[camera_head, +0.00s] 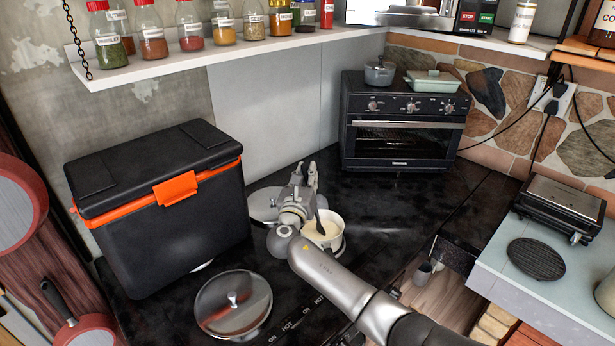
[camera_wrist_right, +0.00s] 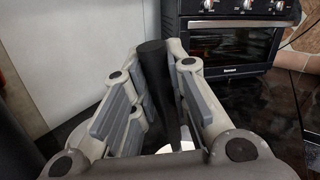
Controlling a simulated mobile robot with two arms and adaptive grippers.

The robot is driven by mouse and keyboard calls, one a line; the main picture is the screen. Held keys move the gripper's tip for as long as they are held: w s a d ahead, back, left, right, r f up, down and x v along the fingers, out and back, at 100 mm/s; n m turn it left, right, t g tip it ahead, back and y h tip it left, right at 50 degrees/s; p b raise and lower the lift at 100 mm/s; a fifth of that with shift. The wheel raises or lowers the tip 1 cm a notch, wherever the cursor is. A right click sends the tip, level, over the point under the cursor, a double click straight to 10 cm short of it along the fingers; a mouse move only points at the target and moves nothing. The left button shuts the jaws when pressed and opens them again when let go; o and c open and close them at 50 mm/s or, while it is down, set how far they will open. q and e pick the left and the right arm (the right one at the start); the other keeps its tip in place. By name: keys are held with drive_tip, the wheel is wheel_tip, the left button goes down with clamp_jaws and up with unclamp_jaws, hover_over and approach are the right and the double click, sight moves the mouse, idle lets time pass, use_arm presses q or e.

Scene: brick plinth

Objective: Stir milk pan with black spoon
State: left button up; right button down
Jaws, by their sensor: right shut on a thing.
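The milk pan (camera_head: 341,238) stands on the dark cooktop at the middle of the head view, with pale milk inside; my right arm and gripper partly cover it. My right gripper (camera_head: 308,180) is above and just left of the pan, shut on the black spoon (camera_wrist_right: 155,70). In the wrist view, the spoon's dark handle stands upright between the fingers of the right gripper (camera_wrist_right: 165,85). In the head view the spoon (camera_head: 319,224) reaches down into the pan; its tip is hidden. My left gripper is not in view.
A black cooler (camera_head: 165,225) with an orange latch stands left. A glass-lidded pot (camera_head: 233,300) is at the front. A toaster oven (camera_head: 400,135) stands behind, with a small pot and a dish on top. A spice shelf (camera_head: 200,62) hangs above.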

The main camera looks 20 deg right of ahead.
wheel_tip(320, 180, up, 6)
drive_tip(key=p, duration=0.5)
drive_tip(key=shift+f+p, duration=0.25)
drive_tip(key=shift+p, duration=0.05)
drive_tip(key=shift+r, duration=0.9)
drive_tip(key=shift+r, duration=2.45)
